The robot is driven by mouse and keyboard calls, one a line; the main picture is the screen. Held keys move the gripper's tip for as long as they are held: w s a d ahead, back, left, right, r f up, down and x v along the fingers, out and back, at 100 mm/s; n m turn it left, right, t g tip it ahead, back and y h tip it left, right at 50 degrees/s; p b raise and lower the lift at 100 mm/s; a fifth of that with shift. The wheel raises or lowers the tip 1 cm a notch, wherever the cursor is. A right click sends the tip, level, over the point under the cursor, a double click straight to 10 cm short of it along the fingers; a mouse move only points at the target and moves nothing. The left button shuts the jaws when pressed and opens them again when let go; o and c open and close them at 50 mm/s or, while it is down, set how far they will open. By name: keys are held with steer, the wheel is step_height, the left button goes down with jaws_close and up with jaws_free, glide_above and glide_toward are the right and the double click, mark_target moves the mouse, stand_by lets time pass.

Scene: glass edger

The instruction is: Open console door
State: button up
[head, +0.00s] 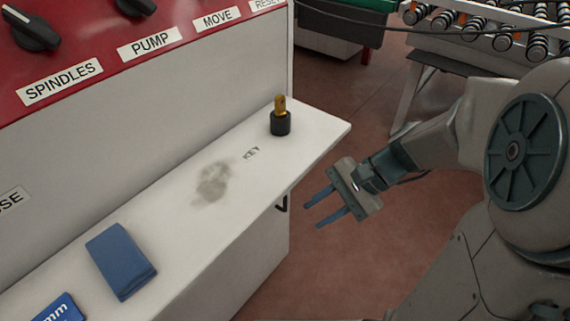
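The console (130,110) is a white cabinet with a red control panel on top and a white shelf (318,131) along its front. A small black handle (282,203) shows just under the shelf edge, on the white front below. The door's outline is mostly hidden under the shelf, and I cannot tell where its edges run. My gripper (318,207) is to the right of the handle, apart from it, over the floor. Its two blue-grey fingers are spread and point left, with nothing between them.
On the shelf stand a black-and-brass key piece (280,118), a blue folded cloth or block (121,262) and a blue box (59,309). A roller conveyor (490,30) stands at the back right. Reddish floor (345,120) lies open between console and conveyor.

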steer(key=w+d+f+m+t+y+b, duration=0.2)
steer(key=w+f+m+t+y+b, duration=0.25)
steer(key=w+f+m+b, duration=0.5)
steer(key=w+d+f+m+t+y+b, duration=0.3)
steer(key=w+f+m+t+b, duration=0.3)
steer(key=f, duration=0.6)
steer(key=w+a+b, duration=0.1)
steer(key=w+a, duration=0.2)
steer(key=a, duration=0.3)
steer(key=w+a+n+b, duration=0.1)
steer(key=w+a+b, duration=0.1)
steer(key=w+a, duration=0.2)
steer(key=shift+a+r+g, duration=0.2)
steer(key=shift+a+g, duration=0.25)
steer(key=shift+a, duration=0.75)
steer(key=shift+s, duration=0.1)
jaws_close()
